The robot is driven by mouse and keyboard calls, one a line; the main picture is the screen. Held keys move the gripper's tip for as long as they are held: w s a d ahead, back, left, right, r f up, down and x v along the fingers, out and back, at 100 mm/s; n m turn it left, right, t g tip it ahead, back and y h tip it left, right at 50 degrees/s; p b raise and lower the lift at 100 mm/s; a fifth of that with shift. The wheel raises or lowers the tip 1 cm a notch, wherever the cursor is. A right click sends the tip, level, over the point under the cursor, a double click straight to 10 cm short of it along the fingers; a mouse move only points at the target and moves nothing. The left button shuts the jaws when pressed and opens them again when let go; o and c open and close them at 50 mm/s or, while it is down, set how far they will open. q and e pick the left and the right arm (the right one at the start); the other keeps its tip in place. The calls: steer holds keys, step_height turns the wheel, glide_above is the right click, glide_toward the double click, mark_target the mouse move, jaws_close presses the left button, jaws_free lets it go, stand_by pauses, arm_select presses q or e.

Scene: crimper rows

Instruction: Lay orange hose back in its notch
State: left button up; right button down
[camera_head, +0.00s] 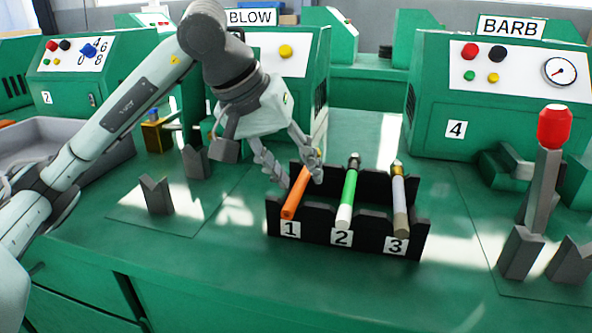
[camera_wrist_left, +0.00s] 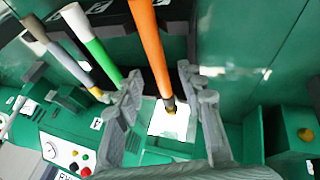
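The orange hose (camera_head: 296,196) lies tilted in slot 1 of the black rack (camera_head: 318,226), its near end at the front notch above the label 1. In the left wrist view the orange hose (camera_wrist_left: 150,47) runs between the fingers, with a dark and brass fitting at its end. My left gripper (camera_head: 294,178) is over the back left of the rack. Its fingers (camera_wrist_left: 160,82) stand apart, one on each side of the hose, with gaps visible. Part of the hose's far end is hidden by a finger in the head view. My right gripper is out of view.
The green-white hose (camera_head: 348,194) and the grey-tan hose (camera_head: 399,200) lie in slots 2 and 3. Grey V-blocks (camera_head: 157,195) stand left of the rack. A red-topped lever (camera_head: 553,128) stands at right. The BLOW (camera_head: 284,70) and BARB (camera_head: 480,110) machines stand behind.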

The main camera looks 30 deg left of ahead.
arm_select(q)
steer(key=v, duration=1.1)
steer(key=shift+s+r, duration=0.2)
steer(key=shift+r, duration=0.05)
steer(key=shift+s+f, duration=0.1)
